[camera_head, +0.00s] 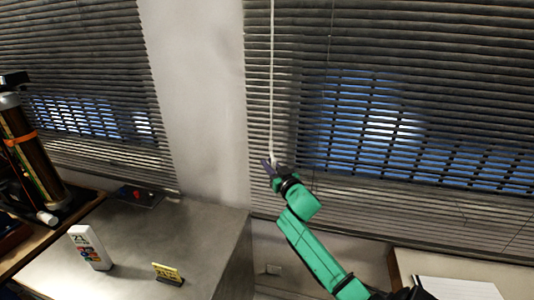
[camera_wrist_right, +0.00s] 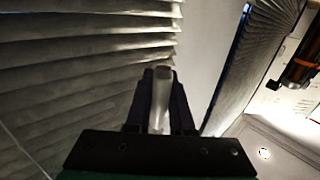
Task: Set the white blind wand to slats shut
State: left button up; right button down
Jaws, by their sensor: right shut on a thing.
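The white blind wand (camera_head: 272,80) hangs in front of the right-hand window blind (camera_head: 400,60) in the head view. My right gripper (camera_head: 272,165) is at the wand's lower end, shut on it. In the right wrist view the wand's pale end (camera_wrist_right: 161,95) stands between the two dark fingers (camera_wrist_right: 160,75). The slats of this blind are tilted with gaps between them, and blue light shows through the lower middle part. My left gripper is not in view.
A second blind (camera_head: 80,80) hangs at the left, past a white wall strip (camera_head: 200,90). A grey counter (camera_head: 200,235) below carries a white box (camera_head: 89,248) and a yellow sign (camera_head: 168,273). A copper-coloured cylinder (camera_head: 30,150) stands far left. White paper (camera_head: 455,289) lies lower right.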

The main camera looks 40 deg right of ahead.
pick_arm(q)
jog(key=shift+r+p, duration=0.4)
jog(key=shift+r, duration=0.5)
pick_arm(e)
jog(key=shift+s+d+n+t+y, duration=0.15)
jog(key=shift+n+y, duration=0.5)
jog(key=shift+y, duration=0.4)
jog(key=shift+s+d+n+t+y, duration=0.1)
jog(key=shift+d+n+y, duration=0.05)
jog(key=shift+n+y, duration=0.7)
jog(key=shift+s+d+n+t+y, duration=0.15)
jog(key=shift+n+y, duration=0.35)
jog(key=shift+y, duration=0.7)
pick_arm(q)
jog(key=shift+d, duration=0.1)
pick_arm(e)
jog(key=c, duration=0.8)
grip_release()
jog(key=shift+w, duration=0.15)
jog(key=shift+s+f, duration=0.15)
jog(key=shift+s, duration=0.4)
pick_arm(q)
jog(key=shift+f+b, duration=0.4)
pick_arm(e)
jog(key=s, duration=0.4)
jog(key=s+d, duration=0.1)
jog(key=s, duration=0.8)
jog(key=shift+s+d, duration=0.25)
